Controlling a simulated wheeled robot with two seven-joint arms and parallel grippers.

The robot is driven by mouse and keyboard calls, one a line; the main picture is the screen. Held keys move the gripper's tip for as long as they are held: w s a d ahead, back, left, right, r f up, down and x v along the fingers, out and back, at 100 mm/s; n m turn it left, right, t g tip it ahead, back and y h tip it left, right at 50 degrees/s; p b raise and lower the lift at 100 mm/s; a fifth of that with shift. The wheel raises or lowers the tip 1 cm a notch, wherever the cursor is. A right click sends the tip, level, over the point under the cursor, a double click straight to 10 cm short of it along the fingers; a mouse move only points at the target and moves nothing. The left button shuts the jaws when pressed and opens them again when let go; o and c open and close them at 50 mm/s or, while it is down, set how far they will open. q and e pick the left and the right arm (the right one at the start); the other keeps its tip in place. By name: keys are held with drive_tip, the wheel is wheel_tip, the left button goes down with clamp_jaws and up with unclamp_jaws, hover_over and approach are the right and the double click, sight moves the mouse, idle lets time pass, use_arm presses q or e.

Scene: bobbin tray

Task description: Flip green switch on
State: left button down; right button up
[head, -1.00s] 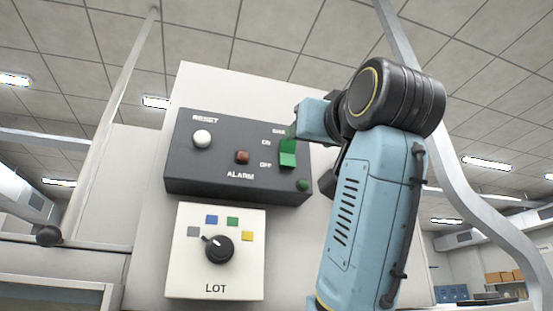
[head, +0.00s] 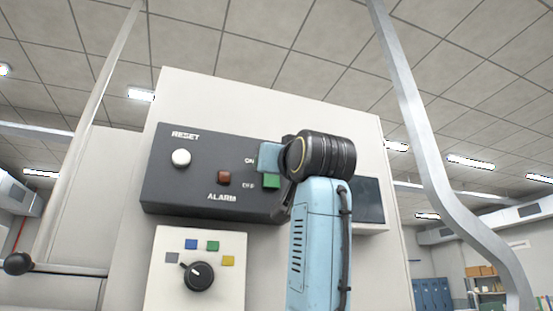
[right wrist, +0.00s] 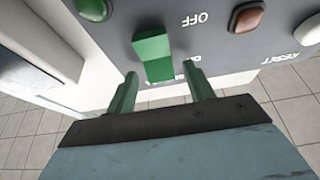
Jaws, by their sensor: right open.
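The green switch (head: 272,181) is on the dark grey alarm panel (head: 165,195), beside the ON and OFF labels. In the head view its upper part is hidden behind my right gripper (head: 268,157). In the right wrist view the switch (right wrist: 152,48) shows whole, as a green rocker with a darker and a brighter face; I cannot tell which way it is set. My right gripper (right wrist: 163,76) is open and empty, its two green fingers on either side of the switch's ON end. I cannot tell whether they touch it. My left gripper is not in view.
The panel also carries a white RESET button (head: 181,158) and a red-brown ALARM button (head: 223,178). Below is a white LOT plate with a black knob (head: 199,276). A small green knob (right wrist: 92,8) sits near the switch. A dark screen (head: 368,200) is right of my arm.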

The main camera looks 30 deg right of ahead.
drive_tip(key=c, duration=1)
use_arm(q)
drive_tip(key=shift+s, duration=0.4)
use_arm(e)
drive_tip(key=shift+w+r+g, duration=0.1)
drive_tip(key=shift+r+g, duration=0.2)
drive_tip(key=shift+g, duration=0.6)
drive_tip(key=shift+r+g, duration=0.3)
drive_tip(key=shift+g, duration=0.6)
drive_tip(key=o, duration=1)
